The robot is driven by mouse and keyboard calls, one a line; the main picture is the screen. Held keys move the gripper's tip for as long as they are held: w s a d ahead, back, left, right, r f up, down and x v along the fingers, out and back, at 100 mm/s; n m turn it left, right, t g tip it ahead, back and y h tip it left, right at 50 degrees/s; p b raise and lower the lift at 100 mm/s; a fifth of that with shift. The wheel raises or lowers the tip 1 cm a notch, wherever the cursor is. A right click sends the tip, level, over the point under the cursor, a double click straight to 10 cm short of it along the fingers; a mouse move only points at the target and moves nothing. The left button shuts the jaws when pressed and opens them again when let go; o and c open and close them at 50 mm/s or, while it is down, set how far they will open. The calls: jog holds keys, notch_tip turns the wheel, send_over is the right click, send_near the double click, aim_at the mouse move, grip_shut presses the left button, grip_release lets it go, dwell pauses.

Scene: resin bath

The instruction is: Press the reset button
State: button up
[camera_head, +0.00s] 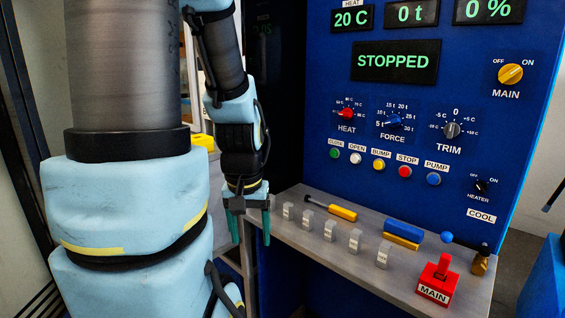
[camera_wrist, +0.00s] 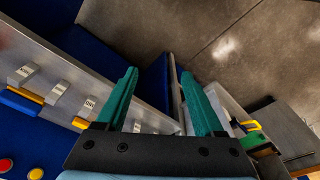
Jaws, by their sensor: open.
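No button that I can read as "reset" shows in either view. On the blue panel (camera_head: 320,75) in the head view is a row of round buttons: green (camera_head: 334,154), white (camera_head: 355,158), yellow (camera_head: 379,165), red labelled STOP (camera_head: 405,171) and blue labelled PUMP (camera_head: 433,179). In the wrist view a red button (camera_wrist: 6,165) and a yellow button (camera_wrist: 36,173) show at lower left. My gripper (camera_head: 251,240) has green fingers, open and empty, pointing down at the left end of the grey shelf, away from the buttons. In the wrist view its fingers (camera_wrist: 158,75) are apart.
The shelf (camera_head: 320,240) bears several small grey labelled blocks, a yellow-handled tool (camera_head: 342,212), a blue-and-yellow block (camera_head: 403,232) and a red MAIN switch box (camera_head: 437,285). Knobs sit above the buttons. The display (camera_head: 396,61) reads STOPPED. Space before the panel's buttons is clear.

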grip_shut()
dwell(0.3)
dwell(1.0)
